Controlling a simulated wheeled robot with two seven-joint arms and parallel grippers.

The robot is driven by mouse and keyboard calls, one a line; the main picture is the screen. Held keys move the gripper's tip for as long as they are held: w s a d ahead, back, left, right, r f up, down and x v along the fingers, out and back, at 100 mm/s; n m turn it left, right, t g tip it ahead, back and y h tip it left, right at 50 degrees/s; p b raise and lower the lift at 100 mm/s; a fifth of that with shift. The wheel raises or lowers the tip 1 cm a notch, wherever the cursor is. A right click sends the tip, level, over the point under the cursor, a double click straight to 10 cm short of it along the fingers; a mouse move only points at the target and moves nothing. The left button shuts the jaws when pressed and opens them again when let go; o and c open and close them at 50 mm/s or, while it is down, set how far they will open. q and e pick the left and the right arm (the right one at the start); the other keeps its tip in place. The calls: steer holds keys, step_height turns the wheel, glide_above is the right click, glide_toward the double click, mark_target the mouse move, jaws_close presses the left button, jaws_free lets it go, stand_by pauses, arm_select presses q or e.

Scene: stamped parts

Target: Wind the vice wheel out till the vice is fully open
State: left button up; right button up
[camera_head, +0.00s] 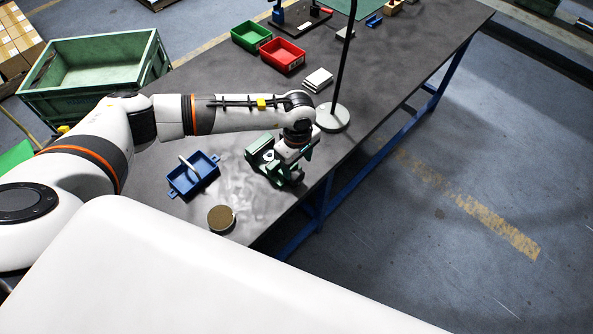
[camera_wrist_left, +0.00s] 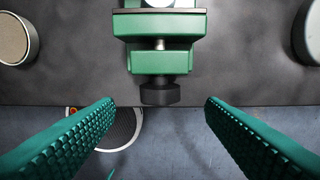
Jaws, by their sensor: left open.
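The green vice (camera_head: 262,158) stands near the table's front edge. In the left wrist view the vice (camera_wrist_left: 160,58) shows from above, with its screw and its dark wheel (camera_wrist_left: 160,94) over the table edge. My left gripper (camera_head: 302,156) is at the vice's front side in the head view. In the left wrist view my left gripper (camera_wrist_left: 159,112) is open and empty. Its two green ribbed fingers lie either side of the wheel's line, apart from it. The wheel is hard to make out in the head view, behind my wrist. My right gripper is not in view.
A lamp with a round base (camera_head: 332,117) stands right of the vice. A blue tray (camera_head: 193,174) and a round tin (camera_head: 221,219) lie to its left. Green (camera_head: 251,36) and red (camera_head: 282,55) bins stand farther back. Beyond the table edge is open floor.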

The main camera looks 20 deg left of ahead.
mark_target(297, 173)
arm_select(q)
step_height(297, 173, down, 6)
steer(key=shift+f+p, duration=0.2)
steer(key=shift+p, duration=0.4)
steer(key=c, duration=1)
steer(key=shift+o, duration=0.2)
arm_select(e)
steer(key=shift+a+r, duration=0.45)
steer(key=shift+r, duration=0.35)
arm_select(q)
steer(key=shift+f+t, duration=0.1)
steer(key=shift+t, duration=0.2)
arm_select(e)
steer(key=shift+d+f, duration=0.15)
